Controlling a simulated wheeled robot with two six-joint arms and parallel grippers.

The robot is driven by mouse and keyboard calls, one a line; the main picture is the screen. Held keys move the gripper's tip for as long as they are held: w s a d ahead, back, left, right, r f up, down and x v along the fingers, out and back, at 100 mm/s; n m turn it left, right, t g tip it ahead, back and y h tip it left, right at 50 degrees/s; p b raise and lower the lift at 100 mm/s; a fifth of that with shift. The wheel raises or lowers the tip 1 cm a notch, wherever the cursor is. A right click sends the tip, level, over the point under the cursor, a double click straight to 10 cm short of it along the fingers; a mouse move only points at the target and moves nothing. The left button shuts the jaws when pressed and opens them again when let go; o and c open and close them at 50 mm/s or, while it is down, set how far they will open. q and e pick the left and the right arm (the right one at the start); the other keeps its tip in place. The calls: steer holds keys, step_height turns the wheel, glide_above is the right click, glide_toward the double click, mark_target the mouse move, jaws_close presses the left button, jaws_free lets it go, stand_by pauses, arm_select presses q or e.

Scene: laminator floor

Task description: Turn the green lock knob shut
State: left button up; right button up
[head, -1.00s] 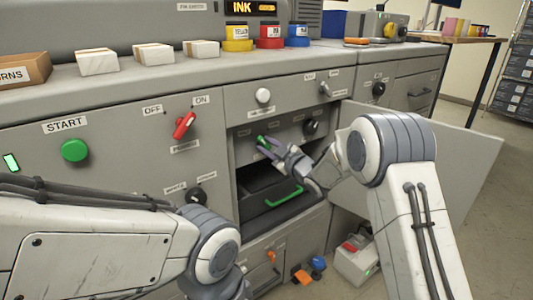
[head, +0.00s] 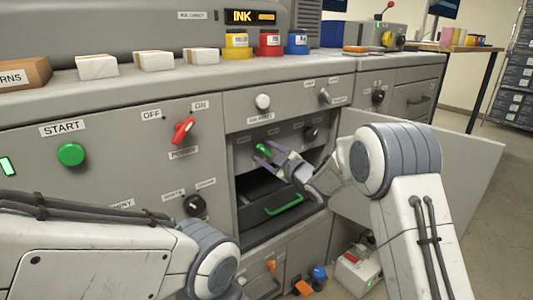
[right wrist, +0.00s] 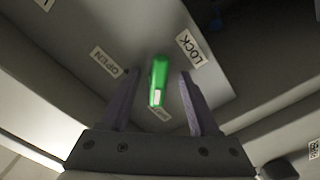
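The green lock knob (head: 262,149) is on the recessed panel above the dark drawer opening. In the right wrist view the knob (right wrist: 158,82) stands upright in the picture, with a white mark at its lower end. An OPEN label (right wrist: 105,61) is to its left and a LOCK label (right wrist: 190,48) to its right. My right gripper (head: 266,154) is at the knob. In the right wrist view its two purple fingers (right wrist: 158,90) are apart, one on each side of the knob, with gaps showing. My left arm is at the lower left; its gripper fingers are hidden.
A black tray with a green handle (head: 284,205) lies below the knob. An open grey door (head: 450,185) stands to the right of the recess. A red power switch (head: 183,131) and green start button (head: 71,154) are on the left panel.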

steer(key=v, duration=1)
steer(key=shift+s+d+p, duration=0.15)
steer(key=shift+s+p, duration=0.05)
steer(key=shift+p, duration=0.25)
steer(key=s+a+f+m+g+h, duration=0.2)
steer(key=s+m+g+h, duration=0.1)
steer(key=s, duration=0.4)
steer(key=s+a+f+m+g+h, duration=0.2)
steer(key=s+f+m+g+h, duration=0.15)
steer(key=s, duration=0.35)
steer(key=s+d+f+m+g+h, duration=0.1)
steer(key=s+g, duration=0.3)
steer(key=s, duration=0.9)
steer(key=s+d+f+m+g+h, duration=0.15)
steer(key=s+g, duration=0.25)
steer(key=s, duration=0.9)
step_height(320, 180, up, 28)
steer(key=s+p, duration=0.1)
steer(key=p, duration=2.7)
steer(key=shift+s+r+h+p, duration=0.2)
steer(key=shift+h+p, duration=0.1)
steer(key=shift+p, duration=0.1)
